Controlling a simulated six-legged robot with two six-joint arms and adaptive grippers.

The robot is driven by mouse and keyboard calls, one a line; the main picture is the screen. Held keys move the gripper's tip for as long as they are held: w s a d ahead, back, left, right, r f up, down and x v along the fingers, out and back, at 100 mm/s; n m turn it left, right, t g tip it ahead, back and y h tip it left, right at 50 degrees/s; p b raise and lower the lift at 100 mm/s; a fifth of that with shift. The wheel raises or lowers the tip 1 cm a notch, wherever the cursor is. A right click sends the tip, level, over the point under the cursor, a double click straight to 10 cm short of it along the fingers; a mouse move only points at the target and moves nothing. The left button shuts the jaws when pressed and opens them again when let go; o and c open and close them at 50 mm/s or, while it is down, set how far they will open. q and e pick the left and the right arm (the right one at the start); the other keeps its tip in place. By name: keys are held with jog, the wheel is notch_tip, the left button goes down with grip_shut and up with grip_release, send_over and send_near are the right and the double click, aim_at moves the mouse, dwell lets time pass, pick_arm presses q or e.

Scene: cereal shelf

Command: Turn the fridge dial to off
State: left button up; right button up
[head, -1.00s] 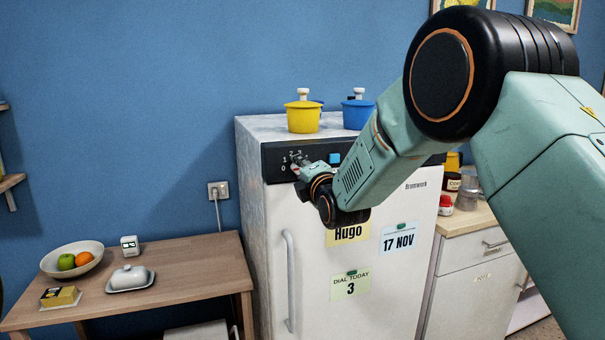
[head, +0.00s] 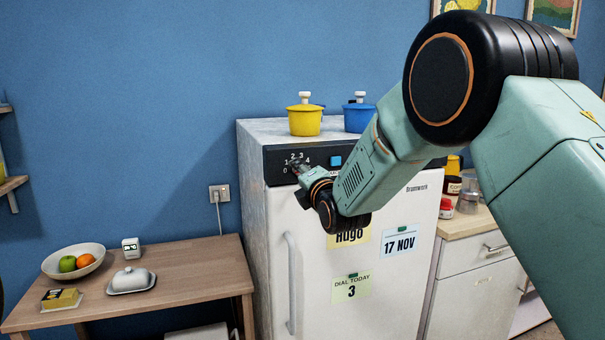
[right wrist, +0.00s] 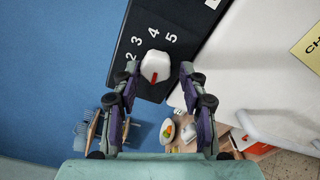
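The fridge (head: 262,220) stands in the middle of the head view, with a black control strip (head: 275,165) along its top front. The dial is a white knob (right wrist: 155,64) with a red mark on its lower side in the right wrist view. The numbers 2 to 5 arc around its upper side; I cannot tell the exact setting. My right gripper (right wrist: 160,75) is open, with one finger on each side of the knob and a small gap to each. In the head view my right gripper (head: 301,171) largely hides the knob. My left gripper is not in view.
A blue square (head: 336,161) is on the strip, right of the dial. A yellow pot (head: 304,122) and a blue pot (head: 358,118) stand on the fridge. Notes hang on the door, one reading "DIAL TODAY 3" (head: 351,288). A wooden table (head: 190,262) stands left.

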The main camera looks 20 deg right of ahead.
jog(key=shift+o, duration=0.7)
jog(key=shift+r, duration=0.15)
jog(key=shift+w+d, duration=0.1)
jog(key=s, duration=1.2)
jog(key=shift+d, duration=0.25)
